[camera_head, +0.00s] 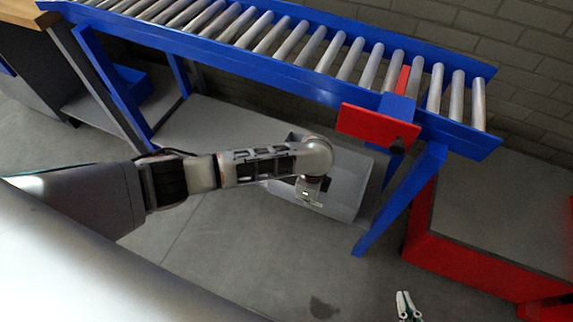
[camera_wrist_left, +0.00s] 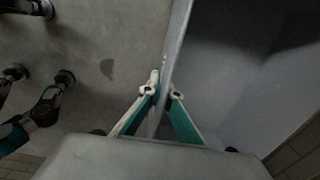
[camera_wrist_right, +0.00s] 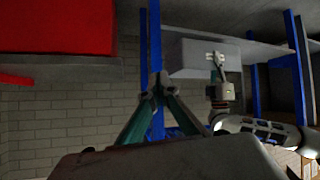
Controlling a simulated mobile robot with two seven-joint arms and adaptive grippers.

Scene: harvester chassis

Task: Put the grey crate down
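The grey crate (camera_head: 347,196) is an open box below the blue roller conveyor in the head view, partly hidden by my left arm. My left gripper (camera_head: 310,202) is at its near wall. In the left wrist view the fingers (camera_wrist_left: 163,92) straddle the thin crate wall (camera_wrist_left: 179,40), one on each side, and look shut on it. The crate's interior shows empty there. The right wrist view shows the crate (camera_wrist_right: 200,60) from the side. I cannot tell whether its bottom touches a surface. My right gripper (camera_head: 408,305) is empty, its fingertips together in the right wrist view (camera_wrist_right: 160,85).
The blue conveyor (camera_head: 270,72) runs above the crate, with a red plate (camera_head: 378,125) on its side and a blue leg (camera_head: 400,203) right of the crate. A red-edged platform (camera_head: 480,262) stands at right. The floor (camera_head: 230,245) in front is clear.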

